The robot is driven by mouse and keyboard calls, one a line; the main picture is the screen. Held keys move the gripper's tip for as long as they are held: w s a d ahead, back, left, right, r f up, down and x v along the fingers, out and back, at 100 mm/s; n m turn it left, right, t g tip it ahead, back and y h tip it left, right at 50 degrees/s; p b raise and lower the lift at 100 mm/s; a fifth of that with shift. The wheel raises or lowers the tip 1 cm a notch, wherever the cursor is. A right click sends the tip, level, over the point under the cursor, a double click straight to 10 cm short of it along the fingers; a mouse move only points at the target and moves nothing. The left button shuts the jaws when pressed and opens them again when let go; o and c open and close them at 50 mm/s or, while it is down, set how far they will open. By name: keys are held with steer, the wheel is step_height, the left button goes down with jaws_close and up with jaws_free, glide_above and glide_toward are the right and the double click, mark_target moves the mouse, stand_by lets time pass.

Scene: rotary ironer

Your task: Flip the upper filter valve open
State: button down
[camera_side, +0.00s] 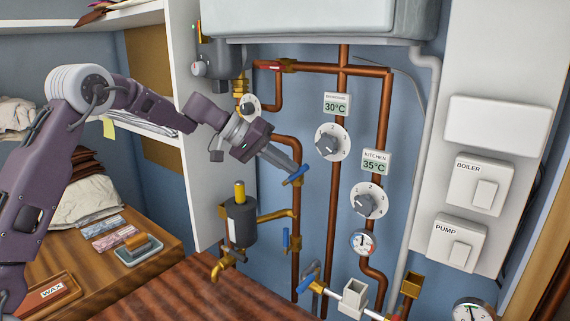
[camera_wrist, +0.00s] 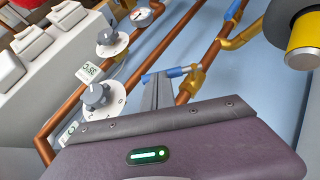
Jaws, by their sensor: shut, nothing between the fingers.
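The upper filter valve has a blue lever (camera_side: 296,177) on a copper pipe, tilted and lying across the pipe. In the wrist view its blue lever (camera_wrist: 176,72) sticks out sideways from a brass body. My gripper (camera_side: 297,169) is shut and empty, with its fingertips right at this lever; they appear to touch it, though I cannot be sure. The fingers (camera_wrist: 157,90) also show beside the lever in the wrist view. The lower filter valve's blue lever (camera_side: 286,240) stands upright along the pipe below. The dark filter canister (camera_side: 240,222) with a yellow top is at the left.
Kitchen dial (camera_side: 369,200) and another dial (camera_side: 332,142) stand to the right of the valve pipe. A red-handled valve (camera_side: 275,66) is above. Another blue lever (camera_side: 309,277) is below. A wooden counter (camera_side: 180,290) lies underneath. White shelf panel (camera_side: 205,180) stands at the left.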

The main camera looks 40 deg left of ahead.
mark_target(298, 176)
steer(key=d+y, duration=0.1)
steer(key=y, duration=0.1)
steer(key=d+f+m+y, duration=0.1)
steer(key=y, duration=0.1)
steer(key=d+f+m+y, duration=0.1)
steer(key=y, duration=0.1)
steer(key=shift+d+f+g, duration=0.1)
steer(key=shift+d+g, duration=0.05)
steer(key=shift+g, duration=0.25)
steer(key=shift+a, duration=0.8)
steer(key=shift+r, duration=0.25)
